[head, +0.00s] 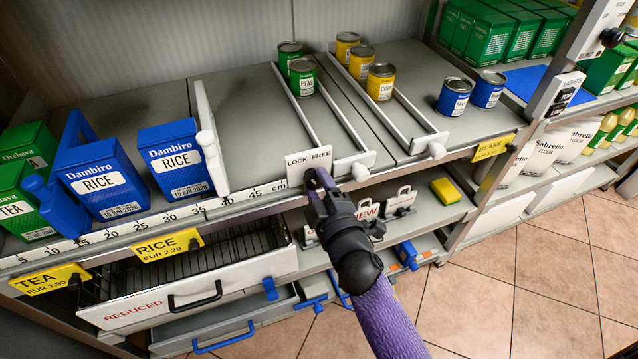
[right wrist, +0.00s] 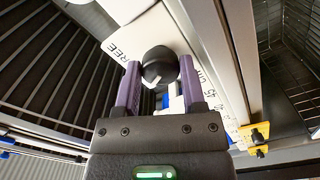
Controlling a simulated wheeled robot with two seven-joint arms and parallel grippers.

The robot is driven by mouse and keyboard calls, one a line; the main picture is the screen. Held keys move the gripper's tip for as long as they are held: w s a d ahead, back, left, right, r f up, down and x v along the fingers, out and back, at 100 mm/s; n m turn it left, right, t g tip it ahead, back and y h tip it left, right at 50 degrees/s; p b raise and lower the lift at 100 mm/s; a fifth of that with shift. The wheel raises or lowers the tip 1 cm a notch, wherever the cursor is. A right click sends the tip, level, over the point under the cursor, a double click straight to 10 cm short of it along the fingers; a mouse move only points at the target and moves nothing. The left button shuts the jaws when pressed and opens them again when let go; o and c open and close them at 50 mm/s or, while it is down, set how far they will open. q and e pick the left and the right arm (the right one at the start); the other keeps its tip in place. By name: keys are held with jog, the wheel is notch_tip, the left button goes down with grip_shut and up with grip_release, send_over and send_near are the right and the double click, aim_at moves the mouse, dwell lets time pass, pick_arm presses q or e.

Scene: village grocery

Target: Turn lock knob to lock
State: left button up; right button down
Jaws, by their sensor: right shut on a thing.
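The lock knob (right wrist: 159,64) is a dark round knob with a white pointer mark on it. It sits between the two purple fingers of my right gripper (right wrist: 160,80), which is shut on it. The white LOCK FREE plate (head: 309,159) is at the shelf's front edge. It also shows in the right wrist view (right wrist: 128,45), where part of the word FREE is readable and LOCK is hidden. In the head view my right gripper (head: 319,180) hides the knob. I cannot tell which word the pointer faces. My left gripper is not in view.
Blue rice boxes (head: 178,158) stand left of the plate, behind a white divider (head: 209,135). Cans (head: 302,77) stand in white-railed lanes behind it. Below are an open REDUCED drawer (head: 190,285) and a lower shelf with handled white items. Tiled floor (head: 540,260) lies right.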

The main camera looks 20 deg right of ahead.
jog(key=n, duration=0.2)
jog(key=shift+n, duration=0.3)
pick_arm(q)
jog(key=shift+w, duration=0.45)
pick_arm(e)
jog(key=shift+n, duration=0.6)
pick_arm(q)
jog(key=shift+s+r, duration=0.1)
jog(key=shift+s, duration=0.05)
pick_arm(e)
jog(key=c, duration=0.6)
grip_release()
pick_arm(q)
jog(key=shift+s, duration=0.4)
pick_arm(e)
jog(key=o, duration=0.4)
jog(key=shift+o, duration=0.2)
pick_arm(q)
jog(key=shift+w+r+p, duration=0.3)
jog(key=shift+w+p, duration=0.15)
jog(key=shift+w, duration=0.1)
pick_arm(e)
jog(key=s, duration=1)
jog(key=shift+d, duration=0.15)
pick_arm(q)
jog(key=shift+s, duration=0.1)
